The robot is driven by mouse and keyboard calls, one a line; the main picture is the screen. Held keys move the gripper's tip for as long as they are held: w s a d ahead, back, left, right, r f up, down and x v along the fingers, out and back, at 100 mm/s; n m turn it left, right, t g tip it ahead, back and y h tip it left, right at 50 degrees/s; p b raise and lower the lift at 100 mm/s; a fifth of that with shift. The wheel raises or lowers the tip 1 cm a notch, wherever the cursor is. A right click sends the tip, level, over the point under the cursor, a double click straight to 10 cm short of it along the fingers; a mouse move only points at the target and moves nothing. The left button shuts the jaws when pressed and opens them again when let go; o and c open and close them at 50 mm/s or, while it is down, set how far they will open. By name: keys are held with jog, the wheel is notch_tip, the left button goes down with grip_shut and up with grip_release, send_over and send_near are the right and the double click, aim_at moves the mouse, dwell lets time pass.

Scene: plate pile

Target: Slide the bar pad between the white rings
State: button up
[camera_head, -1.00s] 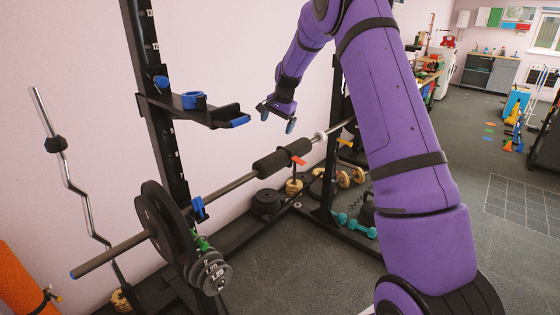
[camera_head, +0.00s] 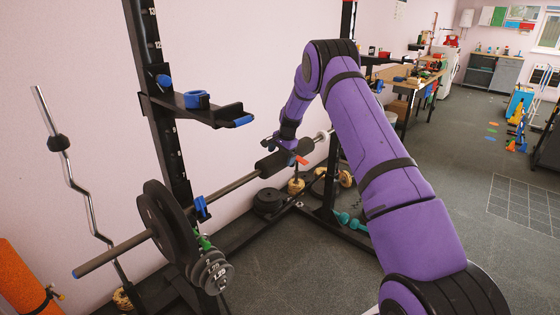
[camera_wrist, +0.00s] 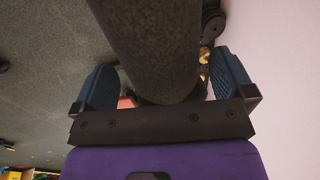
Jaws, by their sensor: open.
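The bar pad (camera_head: 268,166) is a dark foam sleeve around the long barbell (camera_head: 232,186) on the rack. My gripper (camera_head: 287,147) is over the pad's right part, hiding some of it. In the wrist view the pad (camera_wrist: 150,45) fills the space between the two blue fingers (camera_wrist: 164,84), which straddle it without visibly closing on it. One white ring (camera_head: 319,137) shows on the bar to the right of the pad. I cannot make out a second white ring.
A red-orange piece (camera_head: 301,160) sits by the pad. A rack arm with a blue holder (camera_head: 197,100) juts out at upper left. Black weight plates (camera_head: 166,222) load the bar's left end. Teal dumbbells (camera_head: 350,221) lie on the floor beyond the rack.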

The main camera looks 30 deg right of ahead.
jog(key=shift+x, duration=1.5)
